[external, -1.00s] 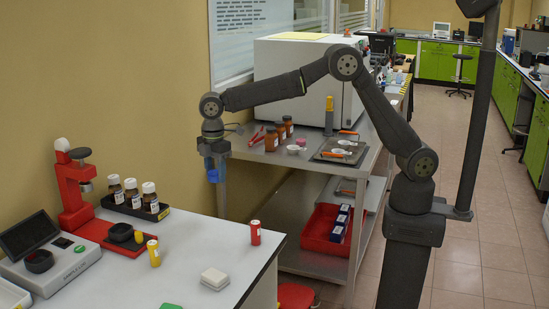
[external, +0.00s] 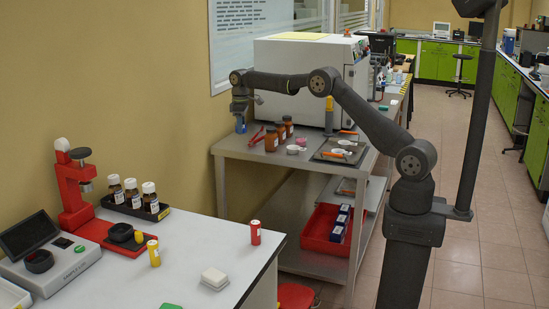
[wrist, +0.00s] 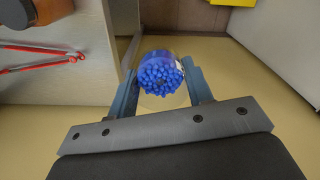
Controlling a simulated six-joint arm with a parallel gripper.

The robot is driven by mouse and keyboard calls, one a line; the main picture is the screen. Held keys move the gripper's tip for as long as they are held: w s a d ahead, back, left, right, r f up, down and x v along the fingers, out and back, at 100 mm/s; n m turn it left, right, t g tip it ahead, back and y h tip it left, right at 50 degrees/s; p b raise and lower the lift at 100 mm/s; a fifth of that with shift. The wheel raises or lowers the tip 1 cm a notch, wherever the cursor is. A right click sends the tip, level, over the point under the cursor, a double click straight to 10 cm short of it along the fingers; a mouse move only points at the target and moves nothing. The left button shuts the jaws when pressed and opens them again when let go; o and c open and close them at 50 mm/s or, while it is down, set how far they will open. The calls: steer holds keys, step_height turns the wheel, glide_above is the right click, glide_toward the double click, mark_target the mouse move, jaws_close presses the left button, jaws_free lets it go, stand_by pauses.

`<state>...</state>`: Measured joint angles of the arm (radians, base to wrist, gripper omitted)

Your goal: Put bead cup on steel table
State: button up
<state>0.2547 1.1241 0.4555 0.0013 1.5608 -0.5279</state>
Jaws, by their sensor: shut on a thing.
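The bead cup (wrist: 160,75) is a clear cup filled with blue beads. My gripper (wrist: 161,88) is shut on it, with one blue-grey finger on each side of the cup. In the external view my gripper (external: 240,121) is near the back left end of the steel table (external: 228,144), and the blue of the cup shows small between the fingers. In the wrist view the cup appears just beside the edge of the steel table (wrist: 80,82), which lies to the left. I cannot tell its exact height or whether it touches the table.
Red tongs (external: 257,136), brown bottles (external: 271,140), small white cups (external: 292,150) and a tray (external: 328,155) are on the steel table. A large white oven (external: 300,80) stands behind. The table's front left corner looks clear.

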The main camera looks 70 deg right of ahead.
steer(key=s+d+m, duration=0.1)
steer(key=d, duration=0.5)
steer(key=s+d+f+m, duration=0.1)
steer(key=s+d, duration=0.1)
steer(key=d, duration=0.4)
steer(key=s+d+m, duration=0.1)
steer(key=d, duration=0.5)
steer(key=shift+s+d+f+m, duration=0.2)
steer(key=shift+s+m, duration=0.1)
steer(key=shift+s, duration=0.1)
steer(key=s+d+f+m, duration=0.1)
steer(key=s+d+m, duration=0.1)
steer(key=s+d, duration=0.55)
steer(key=s+d+f+m, duration=0.15)
steer(key=s+d, duration=0.25)
steer(key=d, duration=0.7)
steer(key=shift+m, duration=0.35)
steer(key=f, duration=0.3)
steer(key=s+f, duration=0.1)
steer(key=shift+d+f, duration=0.3)
steer(key=shift+d, duration=0.1)
steer(key=shift+f, duration=2.4)
steer(key=o, duration=1)
steer(key=shift+f, duration=0.15)
